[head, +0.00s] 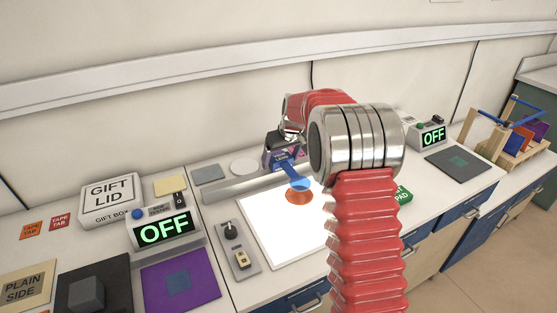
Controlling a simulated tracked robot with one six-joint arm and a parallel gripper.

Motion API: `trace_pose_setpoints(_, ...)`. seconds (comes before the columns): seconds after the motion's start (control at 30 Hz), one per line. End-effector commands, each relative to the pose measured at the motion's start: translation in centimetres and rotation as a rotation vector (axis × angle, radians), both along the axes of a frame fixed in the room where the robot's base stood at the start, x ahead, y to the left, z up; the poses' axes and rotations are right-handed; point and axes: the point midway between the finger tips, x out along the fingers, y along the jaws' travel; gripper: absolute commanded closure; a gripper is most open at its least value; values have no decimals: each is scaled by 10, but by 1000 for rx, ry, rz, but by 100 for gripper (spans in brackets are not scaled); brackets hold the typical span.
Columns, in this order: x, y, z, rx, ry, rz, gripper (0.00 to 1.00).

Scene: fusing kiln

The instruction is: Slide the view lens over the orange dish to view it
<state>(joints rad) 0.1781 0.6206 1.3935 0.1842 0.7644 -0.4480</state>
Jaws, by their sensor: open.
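The orange dish (299,198) lies on the bright white panel in the head view. The view lens (297,184) is a blue disc on a blue arm that runs from a dark labelled slider block (276,158) on a grey rail. In the picture the lens overlaps the far edge of the dish; the near part of the dish shows clear of it. My gripper (287,137) is open, at the top of the slider block. The fingers are small and partly hidden, so I cannot tell whether they touch the block.
The rail (225,186) runs along the back of the white panel (265,235). A switch plate (237,249) sits left of it. An OFF display (165,229), gift lid box (113,198) and purple mat (181,281) stand further left. A wooden rack (497,140) is far right.

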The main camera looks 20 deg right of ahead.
Motion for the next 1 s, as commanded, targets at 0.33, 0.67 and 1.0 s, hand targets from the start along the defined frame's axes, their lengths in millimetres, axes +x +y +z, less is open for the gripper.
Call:
trace_pose_setpoints(0.33, -8, -2, 23, 0, -3, 0, 19)
trace_pose_setpoints(0.67, -30, -4, 75, 0, -3, 0, 19)
trace_pose_setpoints(1.0, -50, -7, 120, 0, -1, 1, 19)
